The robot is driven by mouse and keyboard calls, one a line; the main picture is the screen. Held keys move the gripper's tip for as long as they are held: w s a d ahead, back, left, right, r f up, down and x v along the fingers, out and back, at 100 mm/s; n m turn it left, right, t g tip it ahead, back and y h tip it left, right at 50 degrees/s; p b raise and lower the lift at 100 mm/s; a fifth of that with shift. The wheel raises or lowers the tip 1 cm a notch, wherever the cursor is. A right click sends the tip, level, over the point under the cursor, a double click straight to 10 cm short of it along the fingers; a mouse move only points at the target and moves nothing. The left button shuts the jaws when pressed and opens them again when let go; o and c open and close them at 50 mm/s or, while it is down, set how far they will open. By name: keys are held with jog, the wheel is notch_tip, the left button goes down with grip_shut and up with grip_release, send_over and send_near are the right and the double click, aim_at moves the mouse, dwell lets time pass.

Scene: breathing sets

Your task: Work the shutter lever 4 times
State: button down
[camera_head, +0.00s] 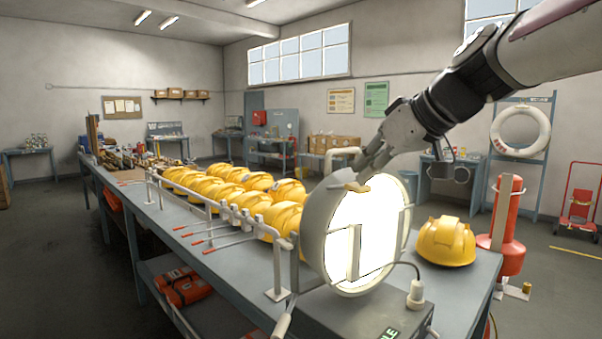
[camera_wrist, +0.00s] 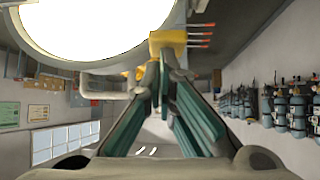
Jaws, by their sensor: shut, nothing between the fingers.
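A large round signal lamp (camera_head: 318,222) with a pale grey housing stands on a dark box at the near end of the bench. The lit face also fills the top left of the wrist view (camera_wrist: 95,22). A small yellow tab (camera_head: 356,187), apparently the shutter lever, sits at the lamp's upper rim; it also shows in the wrist view (camera_wrist: 168,40). My gripper (camera_head: 368,170) is shut and empty, its fingertips right at the tab. I cannot tell whether they touch it. The fingers show in the wrist view (camera_wrist: 163,55).
Yellow helmets (camera_head: 250,200) fill the bench behind a white rail with red-tipped rods (camera_head: 208,240). One helmet (camera_head: 446,241) sits right of the lamp. A red post (camera_head: 508,225) stands beyond it. A green display (camera_head: 388,334) is on the box.

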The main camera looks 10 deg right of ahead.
aim_at(369, 188)
jog(key=shift+s+d+f+t+y+b, duration=0.2)
jog(key=shift+f+t+b, duration=0.45)
jog(key=shift+b, duration=1.7)
jog(key=shift+s+a+f+t+y+b, duration=0.2)
jog(key=shift+f+t+b, duration=0.45)
jog(key=shift+b, duration=1.75)
jog(key=shift+s+d+f+t+y+b, duration=0.15)
jog(key=shift+d+f+t+y+b, duration=0.45)
jog(key=shift+b, duration=1.75)
jog(key=shift+s+a+h, duration=0.1)
jog(key=shift+a+h, duration=0.2)
jog(key=shift+a, duration=0.05)
jog(key=shift+r, duration=0.2)
jog(key=shift+r+p, duration=0.55)
jog(key=shift+r, duration=0.1)
